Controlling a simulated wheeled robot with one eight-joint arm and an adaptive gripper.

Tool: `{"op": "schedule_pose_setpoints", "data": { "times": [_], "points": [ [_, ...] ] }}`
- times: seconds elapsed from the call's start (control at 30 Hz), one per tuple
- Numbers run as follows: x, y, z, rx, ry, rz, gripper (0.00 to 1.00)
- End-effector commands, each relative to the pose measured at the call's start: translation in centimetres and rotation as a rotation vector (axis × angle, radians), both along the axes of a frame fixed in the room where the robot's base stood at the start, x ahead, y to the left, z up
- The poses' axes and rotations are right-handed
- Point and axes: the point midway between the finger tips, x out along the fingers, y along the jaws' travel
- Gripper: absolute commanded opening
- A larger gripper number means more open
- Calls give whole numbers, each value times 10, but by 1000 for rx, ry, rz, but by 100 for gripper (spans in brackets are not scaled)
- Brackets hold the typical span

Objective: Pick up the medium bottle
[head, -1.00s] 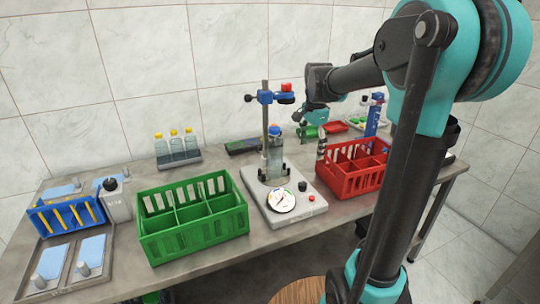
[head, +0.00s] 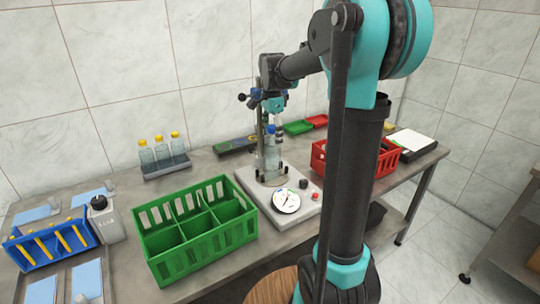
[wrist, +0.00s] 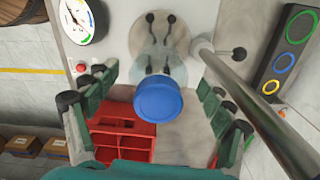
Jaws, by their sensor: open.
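A clear bottle with a blue cap stands upright in the holder of the grey cap station. The bottle (head: 269,158) shows in the head view below my gripper, and its blue cap (wrist: 158,102) fills the middle of the wrist view. I take it for the medium bottle, though its size class cannot be confirmed. My gripper (head: 277,122) is open above it, pointing down. In the wrist view its green fingers (wrist: 160,112) are spread left and right of the cap, with clear space on both sides. The arm hides part of the station's upper post.
The station base (head: 250,184) carries a dial (head: 286,200) and a post (wrist: 265,105) close to my right finger. A green crate (head: 165,272) stands left, a red crate (head: 319,160) right. Bottles with yellow caps (head: 160,152) stand in a rack behind.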

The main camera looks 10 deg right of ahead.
Motion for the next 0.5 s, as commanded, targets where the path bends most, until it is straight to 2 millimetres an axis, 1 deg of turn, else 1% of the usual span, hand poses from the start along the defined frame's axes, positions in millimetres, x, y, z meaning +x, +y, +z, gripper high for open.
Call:
{"op": "schedule_pose_setpoints", "data": {
  "times": [0.3, 0.4, 0.5],
  "points": [
    [-1, -1, -42, 0, -1, 0, 82],
    [-1, -1, -50, -1, -1, 0, 82],
    [-1, -1, -53, -1, -1, 0, 82]
  ]
}}
